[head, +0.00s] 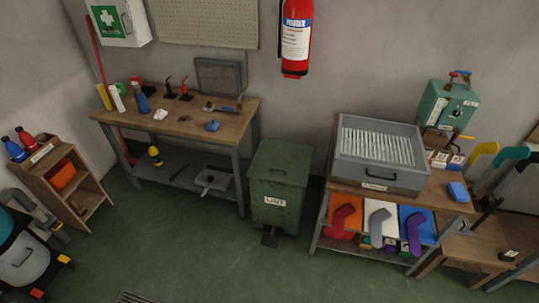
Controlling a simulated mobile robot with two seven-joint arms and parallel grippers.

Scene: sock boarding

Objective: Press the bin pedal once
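The bin (286,183) is a dark green box with a white label reading LINT, standing upright on the floor between the workbench and the shelf unit. Its lid (284,160) looks shut. The bin pedal (270,238) is a small dark plate that sticks out at the bottom front of the bin, just above the floor. Nothing touches the pedal. Neither of my grippers shows in the head view.
Green floor (200,255) in front of the bin is clear, with a drain grate (134,297) at the bottom edge. A wooden workbench (180,129) stands left of the bin. A shelf unit (347,191) bearing a grey metal box (376,176) stands close on the right.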

